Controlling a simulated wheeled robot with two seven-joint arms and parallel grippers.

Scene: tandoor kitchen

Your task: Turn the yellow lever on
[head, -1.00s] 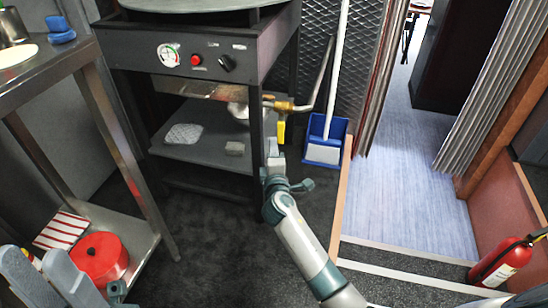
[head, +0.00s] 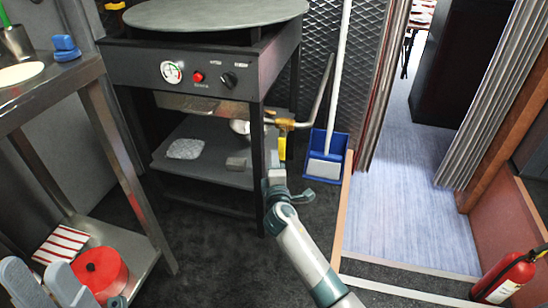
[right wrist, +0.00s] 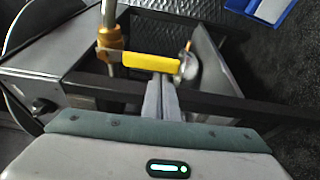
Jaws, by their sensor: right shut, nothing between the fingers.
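The yellow lever (head: 282,147) hangs down from a brass valve (head: 286,124) on the pipe beside the tandoor stand's front right leg. In the right wrist view the lever (right wrist: 152,61) extends to the right from the valve (right wrist: 108,55). My right gripper (head: 275,172) is just below the lever in the head view. Its fingers (right wrist: 160,90) are shut and empty, with tips close to the lever's lower edge; I cannot tell whether they touch it. My left gripper (head: 40,282) is at the lower left corner, its two grey fingers apart and empty.
The black stand (head: 130,62) with gauge and red button is left of the right gripper. A blue dustpan (head: 338,143) is right of the lever. A fire extinguisher (head: 503,280) stands at lower right.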

